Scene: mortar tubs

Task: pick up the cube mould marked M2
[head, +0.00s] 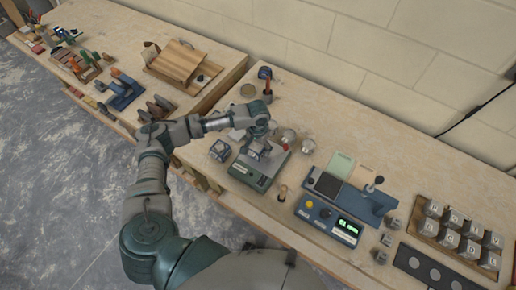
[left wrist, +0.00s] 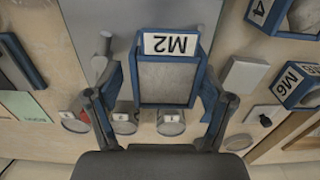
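The cube mould marked M2 (left wrist: 168,78) is a blue-walled box with a grey fill and a white label, upside down in the left wrist view. It is on the grey plate of a green scale (head: 258,170); in the head view the mould (head: 258,149) is partly hidden by my left gripper (head: 263,133). In the left wrist view my left gripper (left wrist: 165,100) is open, with one finger on each side of the mould. Gaps show beside the mould, the right one narrow; contact there is hard to tell. My right gripper is not in view.
Another mould (head: 220,150) stands left of the scale; the mould marked M6 (left wrist: 298,85) shows in the left wrist view. Metal cylinders (head: 288,136) stand behind the scale. A blue box with a display (head: 330,218) and a tray of grey cubes (head: 428,228) lie to the right.

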